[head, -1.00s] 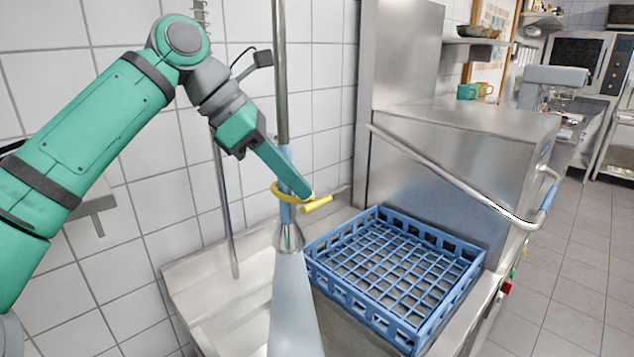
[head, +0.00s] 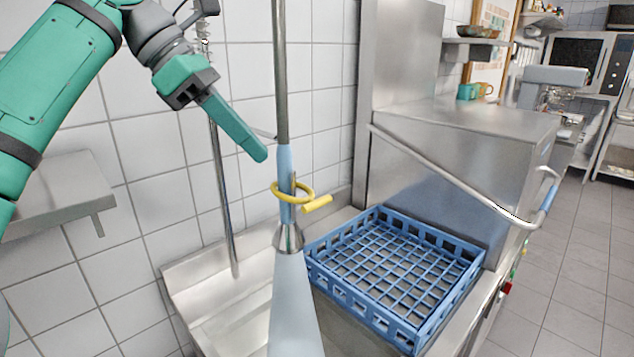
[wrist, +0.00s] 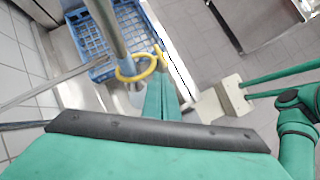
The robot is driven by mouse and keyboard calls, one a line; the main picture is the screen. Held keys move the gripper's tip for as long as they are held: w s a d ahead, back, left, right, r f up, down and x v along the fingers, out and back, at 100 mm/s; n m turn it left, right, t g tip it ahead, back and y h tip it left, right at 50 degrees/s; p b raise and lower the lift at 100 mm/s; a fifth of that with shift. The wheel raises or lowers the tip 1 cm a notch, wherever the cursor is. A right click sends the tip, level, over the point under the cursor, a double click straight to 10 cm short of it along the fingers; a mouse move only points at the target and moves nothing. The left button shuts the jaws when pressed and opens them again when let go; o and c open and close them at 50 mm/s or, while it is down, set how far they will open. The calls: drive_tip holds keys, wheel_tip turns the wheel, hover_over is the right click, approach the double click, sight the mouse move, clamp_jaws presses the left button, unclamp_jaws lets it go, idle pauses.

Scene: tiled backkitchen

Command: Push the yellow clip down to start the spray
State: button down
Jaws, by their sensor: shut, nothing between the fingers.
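The yellow clip (head: 317,204) is a ring around the blue handle (head: 284,160) of the hanging spray pipe, with a short stub pointing right. It also shows in the wrist view (wrist: 136,76), close to my fingers in the picture. A metal nozzle (head: 288,238) sits below the handle, and a pale blue-grey cone (head: 293,305) widens downward from it; I cannot tell whether this is water. My gripper (head: 262,154) is shut and empty. Its tip is above and left of the clip in the head view, apart from it.
A blue dish rack (head: 400,268) sits on the steel counter to the right of the spray. A steel dishwasher (head: 450,160) with a long bar handle (head: 450,178) stands behind. A metal pipe (head: 222,190) and a wall shelf (head: 60,195) are at the left.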

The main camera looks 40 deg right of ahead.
drive_tip(key=shift+v, duration=1.45)
drive_tip(key=shift+w, duration=0.1)
